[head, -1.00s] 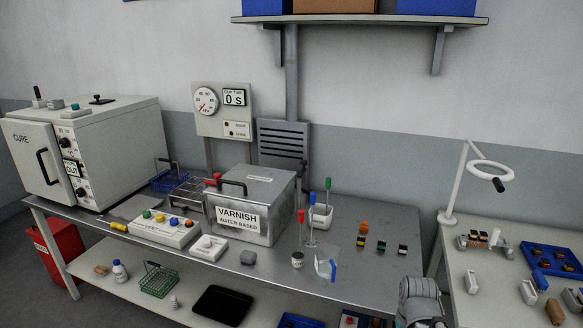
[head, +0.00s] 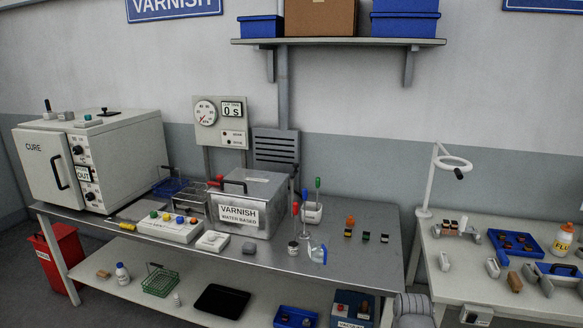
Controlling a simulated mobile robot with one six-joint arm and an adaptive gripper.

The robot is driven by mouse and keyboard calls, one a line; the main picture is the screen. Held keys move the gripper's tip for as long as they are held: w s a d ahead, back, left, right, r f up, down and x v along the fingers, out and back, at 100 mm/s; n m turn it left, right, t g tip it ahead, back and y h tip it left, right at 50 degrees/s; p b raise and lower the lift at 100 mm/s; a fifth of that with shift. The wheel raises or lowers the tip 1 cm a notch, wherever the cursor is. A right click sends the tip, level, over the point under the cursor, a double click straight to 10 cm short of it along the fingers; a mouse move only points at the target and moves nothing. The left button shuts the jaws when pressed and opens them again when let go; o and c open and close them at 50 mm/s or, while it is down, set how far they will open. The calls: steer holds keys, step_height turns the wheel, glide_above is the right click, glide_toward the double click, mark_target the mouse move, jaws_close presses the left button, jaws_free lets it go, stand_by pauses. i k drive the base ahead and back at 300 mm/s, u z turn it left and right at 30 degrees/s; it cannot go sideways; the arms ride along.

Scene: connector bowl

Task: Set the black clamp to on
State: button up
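I cannot tell for sure which thing is the black clamp. On top of the white cure oven (head: 92,163) at the left, a small black fitting with a flat base (head: 108,112) lies near the back edge. An upright black handle (head: 47,106) stands at the oven's far left corner. Both are too small to read their setting. My gripper is not in view. Only a grey ribbed part, which seems to be of my own arm, shows at the bottom edge, right of centre, far from the oven.
The steel bench (head: 345,270) carries a varnish tank (head: 238,218), a button box (head: 170,229), a beaker (head: 318,254) and small coloured connectors. A gauge panel (head: 221,123) stands behind. A second table (head: 450,275) at the right holds a ring lamp (head: 428,185) and a blue tray (head: 517,243).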

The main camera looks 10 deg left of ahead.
mark_target(295, 165)
steer(key=u, duration=0.6)
steer(key=i, duration=1)
steer(key=z, duration=0.05)
